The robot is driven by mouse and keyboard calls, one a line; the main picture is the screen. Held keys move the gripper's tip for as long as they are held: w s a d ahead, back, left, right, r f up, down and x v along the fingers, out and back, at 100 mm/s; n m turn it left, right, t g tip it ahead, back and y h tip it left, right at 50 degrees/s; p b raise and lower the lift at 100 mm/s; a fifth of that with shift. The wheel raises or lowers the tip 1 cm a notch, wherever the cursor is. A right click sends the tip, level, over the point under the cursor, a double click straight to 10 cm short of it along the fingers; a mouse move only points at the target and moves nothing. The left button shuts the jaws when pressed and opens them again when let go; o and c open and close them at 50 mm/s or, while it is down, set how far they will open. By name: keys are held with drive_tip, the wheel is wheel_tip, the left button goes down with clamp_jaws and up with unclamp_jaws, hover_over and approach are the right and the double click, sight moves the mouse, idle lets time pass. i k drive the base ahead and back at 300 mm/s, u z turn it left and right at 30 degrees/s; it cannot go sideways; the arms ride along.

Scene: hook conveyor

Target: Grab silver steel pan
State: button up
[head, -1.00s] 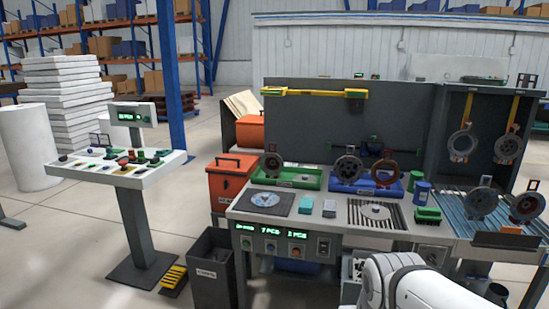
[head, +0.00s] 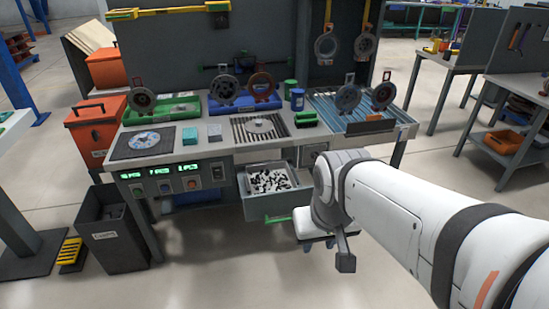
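Several round metal pan-like parts with hanger tops are at the workbench. Two grey ones hang on yellow straps at the back right, a left one (head: 326,46) and a right one (head: 365,46). A grey-blue one (head: 347,98) and a grey one with a reddish centre (head: 382,95) stand on the ribbed blue tray. A dark grey one (head: 223,88) and a brown one (head: 262,86) stand in the blue bin, and another (head: 143,99) in the green bin. I cannot tell which is silver steel. My gripper (head: 325,245) hangs low before the bench, mostly hidden by my wrist.
The workbench (head: 185,150) has a drawer (head: 272,182) of small dark and white pieces pulled out near my wrist. A grey waste bin (head: 115,232) stands at the left front. Another table (head: 500,145) is at right. The floor in front is clear.

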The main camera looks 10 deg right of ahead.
sight(273, 176)
drive_tip(key=u, duration=1.85)
drive_tip(key=i, duration=1.3)
drive_tip(key=z, duration=3.35)
